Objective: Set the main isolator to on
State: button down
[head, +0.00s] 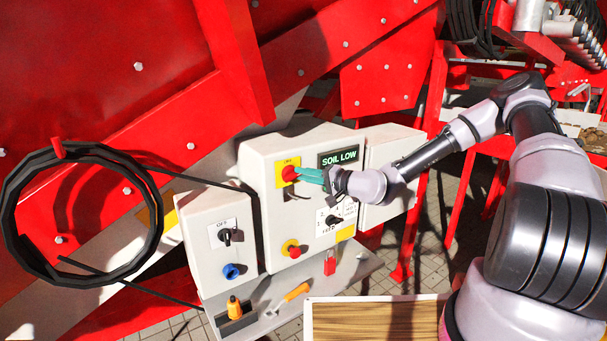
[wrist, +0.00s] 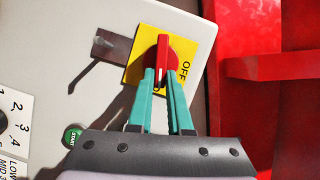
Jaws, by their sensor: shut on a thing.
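The main isolator is a red rotary handle (wrist: 163,57) on a yellow plate (wrist: 140,75) on the grey control box. In the head view the red handle (head: 289,173) sits at the box's upper left. My gripper (wrist: 162,80) has its teal fingers shut on the red handle. In the head view my gripper (head: 302,175) reaches the handle from the right. The word OFF shows beside the handle in the wrist view; the other marking is mostly hidden by my fingers. A white line on the handle runs along the fingers' direction.
A smaller box (head: 219,244) with an OFF knob stands left. A shelf (head: 350,276) below holds a screwdriver (head: 288,299) and a red padlock (head: 330,263).

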jog(key=shift+w+f+m+y, duration=0.15)
jog(key=shift+m+y, duration=0.35)
jog(key=shift+m, duration=0.6)
jog(key=shift+f+t, duration=0.1)
jog(key=shift+t, duration=0.2)
jog(key=c, duration=0.8)
grip_release()
jog(key=shift+c, duration=0.2)
jog(key=v, duration=1)
jog(key=shift+s+d, duration=0.3)
